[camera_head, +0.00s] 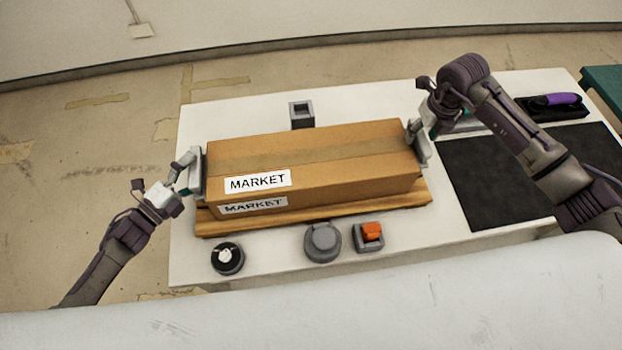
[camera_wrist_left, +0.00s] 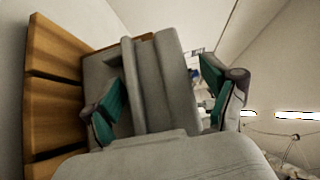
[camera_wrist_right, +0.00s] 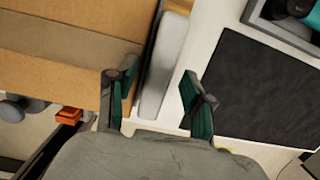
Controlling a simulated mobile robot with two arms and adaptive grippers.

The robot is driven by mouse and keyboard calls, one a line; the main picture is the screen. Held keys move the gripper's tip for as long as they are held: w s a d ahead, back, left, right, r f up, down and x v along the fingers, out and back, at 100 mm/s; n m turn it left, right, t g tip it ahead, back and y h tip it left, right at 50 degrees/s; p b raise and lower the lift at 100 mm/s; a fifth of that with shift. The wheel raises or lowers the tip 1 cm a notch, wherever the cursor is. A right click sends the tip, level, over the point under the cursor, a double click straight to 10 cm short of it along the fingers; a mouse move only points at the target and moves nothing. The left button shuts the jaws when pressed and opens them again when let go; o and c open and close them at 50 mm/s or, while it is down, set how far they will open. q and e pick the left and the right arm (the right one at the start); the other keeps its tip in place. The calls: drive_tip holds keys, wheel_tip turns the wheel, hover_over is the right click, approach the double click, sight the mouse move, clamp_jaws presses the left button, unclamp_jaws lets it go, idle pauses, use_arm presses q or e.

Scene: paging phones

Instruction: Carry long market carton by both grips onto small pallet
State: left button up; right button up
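The long brown carton (camera_head: 315,168) with MARKET labels lies level over the small wooden pallet (camera_head: 315,217) and appears to rest on it. The pallet shows along its front and right end. My left gripper (camera_head: 183,183) is open, its fingers on either side of the grey left grip (camera_head: 196,172). That grip stands between the spread fingers in the left wrist view (camera_wrist_left: 162,85). My right gripper (camera_head: 428,133) is open at the grey right grip (camera_head: 420,150). In the right wrist view the grip (camera_wrist_right: 166,60) lies between the fingers, with a gap beside it.
The white table (camera_head: 240,110) bears a grey square holder (camera_head: 301,114) behind the carton. In front are a round black dial (camera_head: 227,258), a grey round knob (camera_head: 322,242) and an orange switch (camera_head: 370,233).

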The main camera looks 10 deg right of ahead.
use_arm(q)
drive_tip(key=shift+s+a, duration=0.35)
drive_tip(key=shift+a, duration=0.05)
drive_tip(key=v, duration=1.1)
use_arm(e)
wheel_tip(320, 180, up, 12)
drive_tip(key=s, duration=0.1)
drive_tip(key=shift+s, duration=0.4)
